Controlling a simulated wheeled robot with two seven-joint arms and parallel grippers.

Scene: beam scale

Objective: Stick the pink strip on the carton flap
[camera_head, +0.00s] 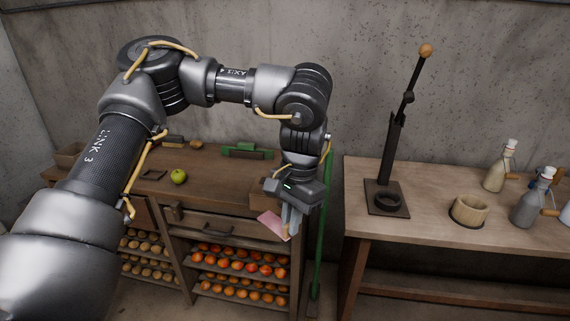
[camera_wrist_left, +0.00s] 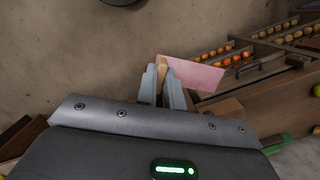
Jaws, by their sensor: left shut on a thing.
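My left gripper (camera_head: 291,222) hangs down near the right end of the left workbench. It is shut on the pink strip (camera_head: 271,225), which sticks out to the left of the fingers. In the left wrist view the fingers (camera_wrist_left: 162,88) grip a small tan wooden piece, and the pink strip (camera_wrist_left: 194,74) extends flat from it to the right. A brown box (camera_head: 262,193), possibly the carton, stands on the bench end behind the gripper and is partly hidden by it. I cannot make out its flap. My right gripper is not in view.
The left bench (camera_head: 215,180) holds a green apple (camera_head: 178,176) and a green tool (camera_head: 247,151); orange fruit (camera_head: 240,267) fills shelves below. A green pole (camera_head: 322,235) stands between the benches. The right bench (camera_head: 430,192) holds a dark lever press (camera_head: 388,196), a wooden cup (camera_head: 469,209) and bottles (camera_head: 531,204).

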